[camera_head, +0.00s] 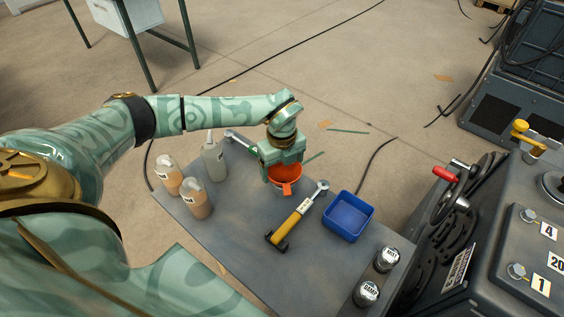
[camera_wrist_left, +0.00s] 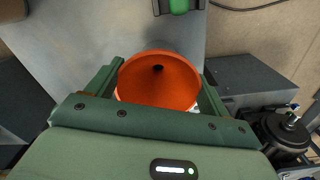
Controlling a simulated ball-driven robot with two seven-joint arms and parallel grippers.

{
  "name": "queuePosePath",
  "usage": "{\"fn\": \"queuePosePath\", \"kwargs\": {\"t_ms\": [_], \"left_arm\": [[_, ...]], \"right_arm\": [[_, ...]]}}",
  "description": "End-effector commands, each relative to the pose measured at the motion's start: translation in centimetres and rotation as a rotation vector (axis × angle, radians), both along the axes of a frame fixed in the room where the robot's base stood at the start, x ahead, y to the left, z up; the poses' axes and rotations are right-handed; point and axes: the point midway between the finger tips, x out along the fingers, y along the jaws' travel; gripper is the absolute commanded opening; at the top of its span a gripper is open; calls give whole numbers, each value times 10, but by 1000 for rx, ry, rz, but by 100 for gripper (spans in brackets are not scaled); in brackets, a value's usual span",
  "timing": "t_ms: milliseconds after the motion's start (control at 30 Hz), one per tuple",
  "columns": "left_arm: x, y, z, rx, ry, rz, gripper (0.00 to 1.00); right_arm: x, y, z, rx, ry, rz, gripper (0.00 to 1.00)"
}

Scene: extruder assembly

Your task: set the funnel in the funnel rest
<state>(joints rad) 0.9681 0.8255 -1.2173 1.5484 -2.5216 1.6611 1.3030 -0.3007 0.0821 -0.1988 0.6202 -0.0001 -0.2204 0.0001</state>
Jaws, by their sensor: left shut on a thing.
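The orange funnel (camera_head: 286,174) is between the fingers of my left gripper (camera_head: 284,163), over the far part of the grey table. In the left wrist view the funnel (camera_wrist_left: 158,80) shows its wide mouth and dark centre hole, with a finger of my left gripper (camera_wrist_left: 158,86) on each side. The gripper is shut on the funnel. I cannot tell whether the funnel's lower end touches anything. I cannot pick out the funnel rest; the gripper and funnel hide the area beneath them. My right gripper is not in view.
On the grey table (camera_head: 235,235) are several bottles (camera_head: 197,197), a yellow-handled tool (camera_head: 290,222), a blue bin (camera_head: 348,215) and two dark labelled cylinders (camera_head: 386,259). The table's front middle is clear.

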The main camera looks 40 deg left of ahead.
Motion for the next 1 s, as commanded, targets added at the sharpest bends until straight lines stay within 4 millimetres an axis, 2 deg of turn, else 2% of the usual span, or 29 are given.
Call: {"fn": "queuePosePath", "kwargs": {"t_ms": [667,700,767,1000], "left_arm": [[0,0,-9,0,0,0,58],[0,0,-9,0,0,0,86],[0,0,-9,0,0,0,100],[0,0,-7,0,0,0,100]], "right_arm": [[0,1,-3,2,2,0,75],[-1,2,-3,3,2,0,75],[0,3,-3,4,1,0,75],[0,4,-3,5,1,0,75]]}}
